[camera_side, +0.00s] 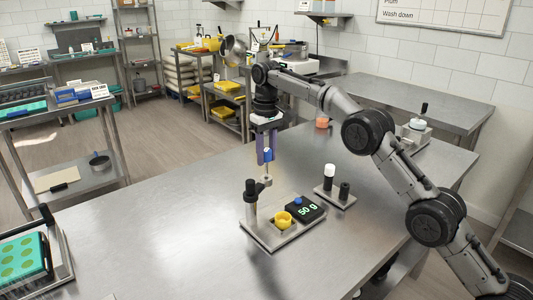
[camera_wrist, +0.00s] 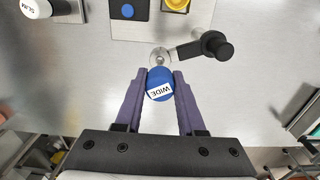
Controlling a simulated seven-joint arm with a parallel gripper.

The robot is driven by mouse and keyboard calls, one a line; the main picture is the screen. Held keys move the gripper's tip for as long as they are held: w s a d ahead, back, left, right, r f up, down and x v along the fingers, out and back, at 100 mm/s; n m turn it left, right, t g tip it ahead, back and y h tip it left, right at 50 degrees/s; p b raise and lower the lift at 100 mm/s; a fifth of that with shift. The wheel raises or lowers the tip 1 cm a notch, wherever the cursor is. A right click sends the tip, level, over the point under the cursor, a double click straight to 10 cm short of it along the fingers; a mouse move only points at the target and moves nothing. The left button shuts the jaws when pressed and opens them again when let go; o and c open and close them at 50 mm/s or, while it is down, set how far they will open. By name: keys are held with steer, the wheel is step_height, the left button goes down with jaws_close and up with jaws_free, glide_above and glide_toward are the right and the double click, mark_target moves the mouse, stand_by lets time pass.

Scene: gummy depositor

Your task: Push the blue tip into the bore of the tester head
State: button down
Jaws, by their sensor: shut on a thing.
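The blue tip (camera_wrist: 160,86), its top labelled WIDE, is held between the two purple fingers of my gripper (camera_wrist: 159,74). In the side view my gripper (camera_side: 266,153) points down and the blue tip (camera_side: 267,156) hangs upright in it. The tester head (camera_side: 265,181) is a small metal piece at the end of a short arm on a post, just below the tip. In the wrist view the tester head (camera_wrist: 160,57) shows just beyond the tip, partly covered by it. The bore is not clearly visible, and I cannot tell whether the tip's lower end touches it.
The post with a black knob (camera_side: 251,186) stands on a metal base plate (camera_side: 259,233). The plate also carries a yellow cup (camera_side: 283,219) and a black display reading 50 g (camera_side: 307,209). A small stand (camera_side: 334,198) with a white-topped piece is at right.

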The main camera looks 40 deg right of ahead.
mark_target(267, 175)
steer(key=shift+f, duration=0.1)
steer(key=shift+f, duration=2.9)
steer(key=shift+r, duration=0.1)
stand_by(0.6)
steer(key=shift+r, duration=2.9)
steer(key=shift+f, duration=0.1)
